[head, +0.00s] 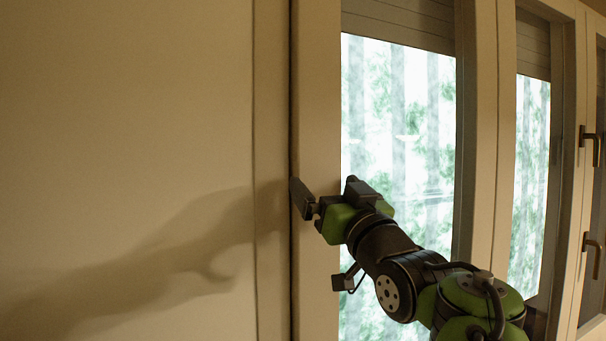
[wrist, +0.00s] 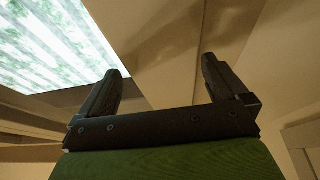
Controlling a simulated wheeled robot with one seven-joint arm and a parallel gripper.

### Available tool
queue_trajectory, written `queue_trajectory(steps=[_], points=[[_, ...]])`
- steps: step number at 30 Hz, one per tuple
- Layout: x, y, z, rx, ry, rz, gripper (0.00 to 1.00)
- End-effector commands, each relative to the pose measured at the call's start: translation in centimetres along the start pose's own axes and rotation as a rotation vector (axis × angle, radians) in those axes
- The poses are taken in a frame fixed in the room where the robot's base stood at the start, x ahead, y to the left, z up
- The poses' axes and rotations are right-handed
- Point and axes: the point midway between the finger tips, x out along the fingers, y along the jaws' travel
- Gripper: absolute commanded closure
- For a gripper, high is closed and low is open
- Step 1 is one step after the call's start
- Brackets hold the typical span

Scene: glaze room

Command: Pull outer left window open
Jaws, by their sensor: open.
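The outer left window shows a pale frame (head: 317,90) and a bright glass pane (head: 400,120) in the head view. A dark narrow gap runs down the left edge of its frame. My gripper (head: 327,194) is at that frame's left upright, with one finger by the dark gap and the other in front of the pane. In the wrist view my gripper (wrist: 162,75) is open, with the pale frame (wrist: 155,50) behind and between the fingers. No handle shows on this window. I cannot tell whether the fingers touch the frame or how far the window stands ajar.
A plain wall (head: 130,120) fills the left, with my arm's shadow on it. A second window (head: 530,150) stands to the right, then dark handles, one upper (head: 592,146) and one lower (head: 593,252). A rolled blind (head: 410,22) covers the pane's top.

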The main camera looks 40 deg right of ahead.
Motion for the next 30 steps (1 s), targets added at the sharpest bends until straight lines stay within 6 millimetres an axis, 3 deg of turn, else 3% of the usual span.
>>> queue_trajectory(steps=[8, 22, 30], points=[[0.39, -0.04, 0.09, 0.0, 0.0, 0.0, 0.0], [0.35, -0.01, 0.16, 0.0, -0.001, 0.0, 0.68], [0.29, -0.26, 0.25, -0.009, -0.001, 0.021, 0.68]])
